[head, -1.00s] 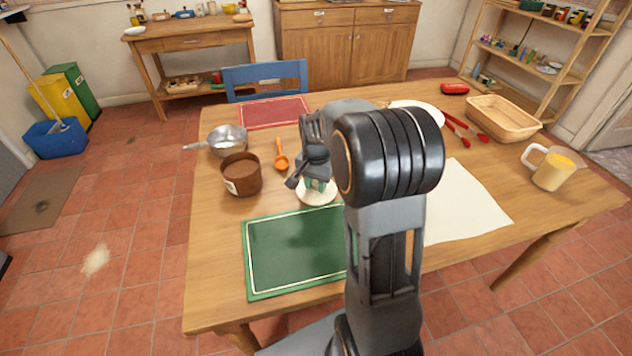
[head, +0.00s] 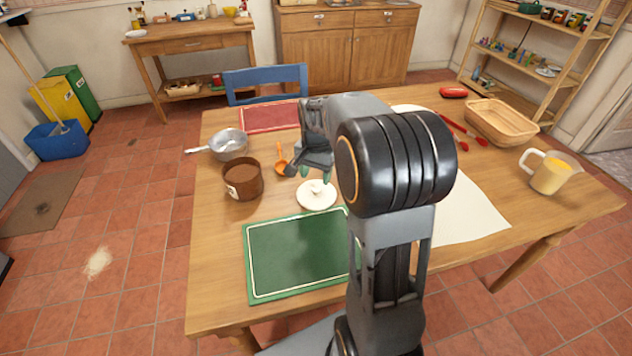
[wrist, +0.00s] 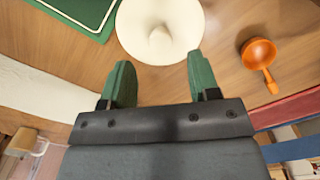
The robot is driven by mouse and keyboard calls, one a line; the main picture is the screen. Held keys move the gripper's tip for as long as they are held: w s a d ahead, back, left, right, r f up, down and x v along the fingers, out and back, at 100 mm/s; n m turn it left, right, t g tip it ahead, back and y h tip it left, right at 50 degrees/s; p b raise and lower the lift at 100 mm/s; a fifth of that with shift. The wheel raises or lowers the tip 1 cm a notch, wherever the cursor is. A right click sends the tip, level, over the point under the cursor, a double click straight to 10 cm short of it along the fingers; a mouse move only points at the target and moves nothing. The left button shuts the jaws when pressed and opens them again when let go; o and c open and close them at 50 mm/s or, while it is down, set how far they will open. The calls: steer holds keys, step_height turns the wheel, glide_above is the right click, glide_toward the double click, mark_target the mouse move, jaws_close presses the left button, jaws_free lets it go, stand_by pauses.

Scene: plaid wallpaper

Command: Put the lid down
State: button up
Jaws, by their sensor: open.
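The lid (head: 316,196) is a round cream disc with a small knob. It lies on the wooden table (head: 215,290), just behind the green mat (head: 297,255). In the wrist view the lid (wrist: 160,28) lies ahead of the fingertips, with its knob facing up. My gripper (wrist: 160,80) has two green fingers spread apart, with nothing between them. In the head view my gripper is above the table just behind the lid, clear of it, and my arm partly hides it.
A brown pot (head: 242,180), an orange scoop (head: 282,163) and a metal pan (head: 229,143) stand left of the lid. A red mat (head: 268,117) lies behind. A basket (head: 500,122) and a yellow-filled jug (head: 549,175) are at the right. The green mat is bare.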

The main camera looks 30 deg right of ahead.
mark_target(316, 188)
step_height(316, 188, up, 7)
steer(key=p, duration=0.1)
steer(key=s+a+f+n+t, duration=0.1)
steer(key=s+a+n, duration=0.3)
steer(key=s, duration=0.4)
steer(key=s+a+f+n+t, duration=0.2)
steer(key=s+a+n, duration=0.3)
steer(key=s, duration=0.2)
steer(key=shift+s+f+n, duration=0.35)
steer(key=shift+s+n, duration=0.05)
steer(key=shift+a, duration=0.1)
